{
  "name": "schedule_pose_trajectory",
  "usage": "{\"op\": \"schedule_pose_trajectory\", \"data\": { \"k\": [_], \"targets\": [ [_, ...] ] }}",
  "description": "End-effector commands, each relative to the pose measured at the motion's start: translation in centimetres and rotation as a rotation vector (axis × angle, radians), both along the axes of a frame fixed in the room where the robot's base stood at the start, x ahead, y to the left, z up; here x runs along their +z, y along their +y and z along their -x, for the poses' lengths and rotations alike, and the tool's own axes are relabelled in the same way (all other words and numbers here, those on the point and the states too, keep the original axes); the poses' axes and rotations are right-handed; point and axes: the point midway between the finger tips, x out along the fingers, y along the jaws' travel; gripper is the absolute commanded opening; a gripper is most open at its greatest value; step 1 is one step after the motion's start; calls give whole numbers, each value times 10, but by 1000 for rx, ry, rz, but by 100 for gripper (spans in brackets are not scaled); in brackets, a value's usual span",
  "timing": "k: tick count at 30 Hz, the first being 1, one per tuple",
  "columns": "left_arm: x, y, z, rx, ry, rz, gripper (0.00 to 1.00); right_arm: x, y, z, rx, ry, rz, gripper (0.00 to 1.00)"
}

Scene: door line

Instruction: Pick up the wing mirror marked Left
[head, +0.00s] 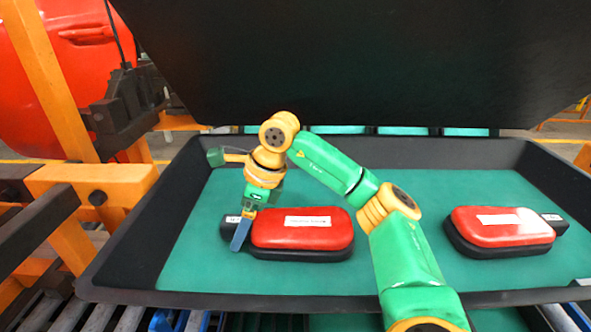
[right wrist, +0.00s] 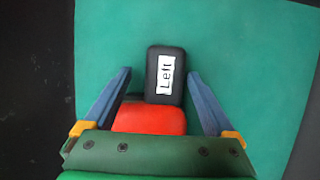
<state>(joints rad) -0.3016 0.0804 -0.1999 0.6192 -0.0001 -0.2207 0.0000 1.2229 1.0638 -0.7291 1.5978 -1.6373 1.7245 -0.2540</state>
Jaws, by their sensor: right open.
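The wing mirror marked Left (head: 318,236) has a red shell on a black base and lies in the tray's left half in the head view. In the right wrist view its black stub (right wrist: 152,92) carries a white label reading "Left", and part of its red shell (right wrist: 150,120) shows below. My right gripper (head: 242,234) points down at the stub end of this mirror. In the right wrist view the open blue fingers of my right gripper (right wrist: 160,74) stand on either side of the stub, with gaps. My left gripper is not in view.
A second red and black mirror (head: 500,228) lies in the tray's right half; its label is too small to read. A large black panel (head: 400,60) hangs over the back.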

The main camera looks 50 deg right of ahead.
Motion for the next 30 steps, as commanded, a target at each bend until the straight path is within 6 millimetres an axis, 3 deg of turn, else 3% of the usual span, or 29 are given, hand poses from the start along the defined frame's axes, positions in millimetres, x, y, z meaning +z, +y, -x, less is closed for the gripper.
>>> {"op": "schedule_pose_trajectory", "data": {
  "k": [8, 18, 30],
  "targets": [
    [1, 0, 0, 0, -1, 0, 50, -8, 2, -2, 1, 0, -1, 90],
    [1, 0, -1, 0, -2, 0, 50, -8, 2, -2, 1, 0, -1, 0],
    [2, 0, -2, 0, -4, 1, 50, -6, 2, -2, 1, -2, -1, 0]
  ]
}}
